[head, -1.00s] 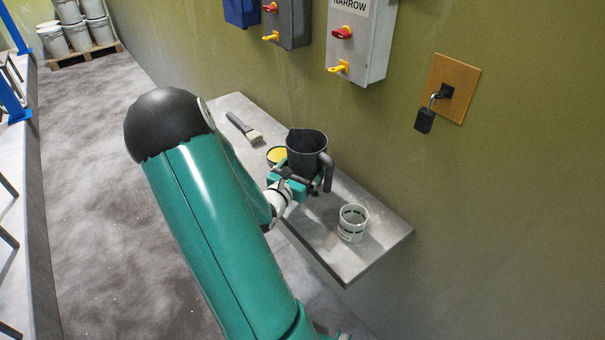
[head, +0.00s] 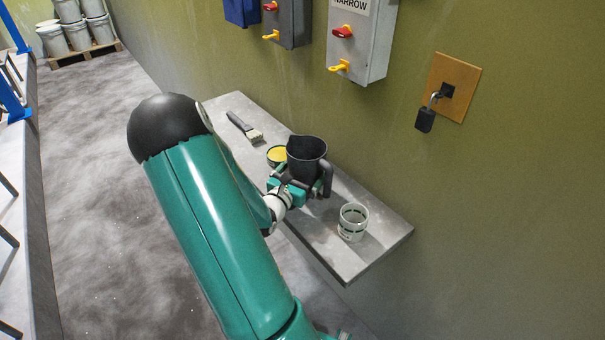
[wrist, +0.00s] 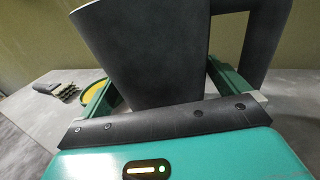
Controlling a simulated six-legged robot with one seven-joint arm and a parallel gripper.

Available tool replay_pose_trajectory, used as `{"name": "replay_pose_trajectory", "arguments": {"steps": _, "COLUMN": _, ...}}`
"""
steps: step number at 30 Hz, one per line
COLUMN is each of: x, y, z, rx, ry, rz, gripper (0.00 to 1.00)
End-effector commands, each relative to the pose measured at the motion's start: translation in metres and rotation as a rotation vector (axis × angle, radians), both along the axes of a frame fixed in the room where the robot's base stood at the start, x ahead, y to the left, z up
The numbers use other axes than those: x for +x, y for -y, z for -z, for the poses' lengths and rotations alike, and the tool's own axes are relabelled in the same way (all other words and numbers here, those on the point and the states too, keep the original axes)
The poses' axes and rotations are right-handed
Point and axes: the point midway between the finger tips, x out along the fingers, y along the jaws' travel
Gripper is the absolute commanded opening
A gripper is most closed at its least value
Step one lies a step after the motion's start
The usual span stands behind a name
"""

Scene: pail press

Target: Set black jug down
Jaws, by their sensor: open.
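The black jug (head: 306,160) stands upright on the grey wall shelf (head: 345,258), its handle to the right. My gripper (head: 300,186) is at the jug's lower body, with its fingers open on either side of it. In the wrist view the jug (wrist: 160,50) fills the middle, between the green fingers of my gripper (wrist: 160,95). The jug's base is hidden behind my gripper's palm, so its contact with the shelf is not directly visible.
A yellow-topped tin (head: 277,155) sits close to the left of the jug, and a brush (head: 244,127) lies farther left. A white cup with dark bands (head: 353,222) stands to the right. The wall with switch boxes (head: 358,42) rises behind.

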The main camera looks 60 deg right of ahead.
Motion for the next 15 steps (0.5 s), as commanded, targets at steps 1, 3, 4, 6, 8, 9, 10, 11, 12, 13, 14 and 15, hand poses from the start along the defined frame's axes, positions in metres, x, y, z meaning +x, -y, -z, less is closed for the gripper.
{"name": "replay_pose_trajectory", "arguments": {"steps": 1, "x": 0.001, "y": -0.006, "z": 0.000, "rx": 0.001, "ry": 0.001, "rz": -0.002, "gripper": 1.00}}
{"name": "replay_pose_trajectory", "arguments": {"steps": 3, "x": 0.003, "y": -0.018, "z": 0.000, "rx": 0.002, "ry": 0.000, "rz": -0.003, "gripper": 1.00}}
{"name": "replay_pose_trajectory", "arguments": {"steps": 4, "x": 0.003, "y": -0.023, "z": 0.000, "rx": 0.002, "ry": 0.000, "rz": -0.003, "gripper": 1.00}}
{"name": "replay_pose_trajectory", "arguments": {"steps": 6, "x": 0.004, "y": -0.038, "z": 0.000, "rx": 0.001, "ry": -0.001, "rz": -0.005, "gripper": 1.00}}
{"name": "replay_pose_trajectory", "arguments": {"steps": 8, "x": 0.006, "y": -0.052, "z": 0.001, "rx": 0.003, "ry": 0.000, "rz": -0.005, "gripper": 1.00}}
{"name": "replay_pose_trajectory", "arguments": {"steps": 9, "x": 0.006, "y": -0.061, "z": 0.000, "rx": 0.002, "ry": 0.000, "rz": -0.005, "gripper": 1.00}}
{"name": "replay_pose_trajectory", "arguments": {"steps": 10, "x": 0.007, "y": -0.068, "z": 0.000, "rx": 0.001, "ry": -0.001, "rz": -0.005, "gripper": 1.00}}
{"name": "replay_pose_trajectory", "arguments": {"steps": 11, "x": 0.007, "y": -0.074, "z": 0.000, "rx": 0.001, "ry": 0.000, "rz": -0.004, "gripper": 1.00}}
{"name": "replay_pose_trajectory", "arguments": {"steps": 12, "x": 0.008, "y": -0.083, "z": 0.001, "rx": 0.002, "ry": 0.000, "rz": -0.005, "gripper": 1.00}}
{"name": "replay_pose_trajectory", "arguments": {"steps": 13, "x": 0.008, "y": -0.088, "z": 0.001, "rx": 0.002, "ry": -0.001, "rz": -0.004, "gripper": 1.00}}
{"name": "replay_pose_trajectory", "arguments": {"steps": 14, "x": 0.009, "y": -0.094, "z": 0.000, "rx": 0.001, "ry": -0.001, "rz": -0.005, "gripper": 1.00}}
{"name": "replay_pose_trajectory", "arguments": {"steps": 15, "x": 0.009, "y": -0.100, "z": 0.000, "rx": 0.000, "ry": 0.000, "rz": -0.003, "gripper": 1.00}}
